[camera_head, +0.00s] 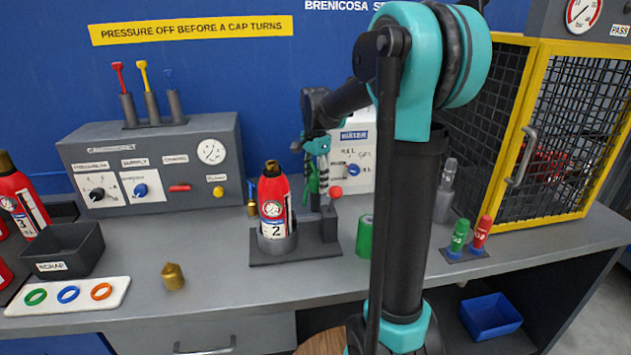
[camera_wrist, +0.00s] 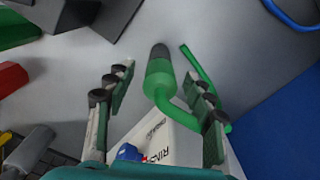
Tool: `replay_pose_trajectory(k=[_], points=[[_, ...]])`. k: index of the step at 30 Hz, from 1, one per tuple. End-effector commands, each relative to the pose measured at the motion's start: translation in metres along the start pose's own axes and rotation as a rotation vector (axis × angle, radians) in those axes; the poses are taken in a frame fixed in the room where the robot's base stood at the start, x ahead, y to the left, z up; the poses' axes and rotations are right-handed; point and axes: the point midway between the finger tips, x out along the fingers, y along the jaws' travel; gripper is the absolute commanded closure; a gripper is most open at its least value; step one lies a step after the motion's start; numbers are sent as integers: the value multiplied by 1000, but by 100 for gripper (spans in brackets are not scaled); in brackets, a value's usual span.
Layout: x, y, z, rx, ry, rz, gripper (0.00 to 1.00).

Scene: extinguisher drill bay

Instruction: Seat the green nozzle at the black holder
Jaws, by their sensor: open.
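The green nozzle (camera_wrist: 158,76) shows in the wrist view with a dark end and a bent green neck. My gripper (camera_wrist: 157,82) is open, with one finger on each side of the nozzle and a gap visible on both sides. In the head view my gripper (camera_head: 318,148) is behind the red extinguisher, and green parts (camera_head: 313,178) show just below it. I cannot tell for sure which thing is the black holder. A dark grey upright holder (camera_head: 443,207) stands by the cage, right of my arm, with a grey piece in its top.
The red extinguisher (camera_head: 271,195) sits in a dark stand (camera_head: 290,255) close to my gripper. A green cup (camera_head: 365,237), a grey console (camera_head: 150,165) and a yellow-framed cage (camera_head: 505,130) surround it. Red and green cylinders (camera_head: 470,235) stand at the right.

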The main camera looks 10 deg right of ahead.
Motion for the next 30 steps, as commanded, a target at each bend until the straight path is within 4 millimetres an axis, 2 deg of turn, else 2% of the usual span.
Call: replay_pose_trajectory(k=[5,8,15,21,25,30], points=[[-6,0,0,0,0,0,47],[-19,0,0,0,0,0,47],[-67,0,0,0,0,0,47],[-101,0,0,0,0,0,47],[-114,0,0,0,0,0,47],[-120,0,0,0,0,0,47]])
